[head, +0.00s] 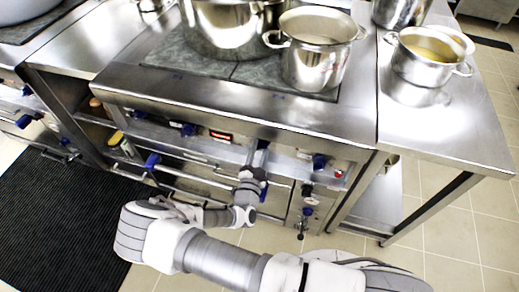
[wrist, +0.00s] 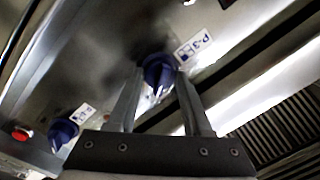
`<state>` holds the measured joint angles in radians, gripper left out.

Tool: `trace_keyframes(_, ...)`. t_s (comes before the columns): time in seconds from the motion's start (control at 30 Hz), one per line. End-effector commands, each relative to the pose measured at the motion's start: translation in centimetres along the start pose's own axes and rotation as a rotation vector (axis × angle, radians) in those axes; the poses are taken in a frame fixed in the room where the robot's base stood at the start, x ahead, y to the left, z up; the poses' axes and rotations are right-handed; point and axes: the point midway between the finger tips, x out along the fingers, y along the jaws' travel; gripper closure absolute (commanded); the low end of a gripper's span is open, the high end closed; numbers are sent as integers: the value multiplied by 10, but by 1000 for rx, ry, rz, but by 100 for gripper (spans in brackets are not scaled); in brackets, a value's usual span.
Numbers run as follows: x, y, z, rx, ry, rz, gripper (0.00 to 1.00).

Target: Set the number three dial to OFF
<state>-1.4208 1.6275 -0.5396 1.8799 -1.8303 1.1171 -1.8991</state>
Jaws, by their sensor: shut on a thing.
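The number three dial is a dark blue knob (wrist: 157,67) on the steel control panel, with a white label reading P-3 (wrist: 193,46) beside it in the wrist view. My gripper (wrist: 160,88) has one finger on each side of the knob and is shut on it. In the head view my gripper (head: 258,158) reaches the stove's front panel, and a bit of blue shows at its tip, with the dial mostly hidden. The dial's exact pointer setting is too blurred to read.
Another blue dial (head: 320,161) and a red light (head: 338,173) are to the right. A blue dial (head: 188,129) is to the left. A steel oven handle bar (head: 185,175) runs below the panel. Pots, including a stockpot (head: 316,62), stand on the stove above.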

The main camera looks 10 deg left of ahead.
Motion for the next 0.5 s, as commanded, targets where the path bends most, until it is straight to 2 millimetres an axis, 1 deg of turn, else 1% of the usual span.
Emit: trace_keyframes(0.5, -1, 0, -1, -489, -35, 20, 100)
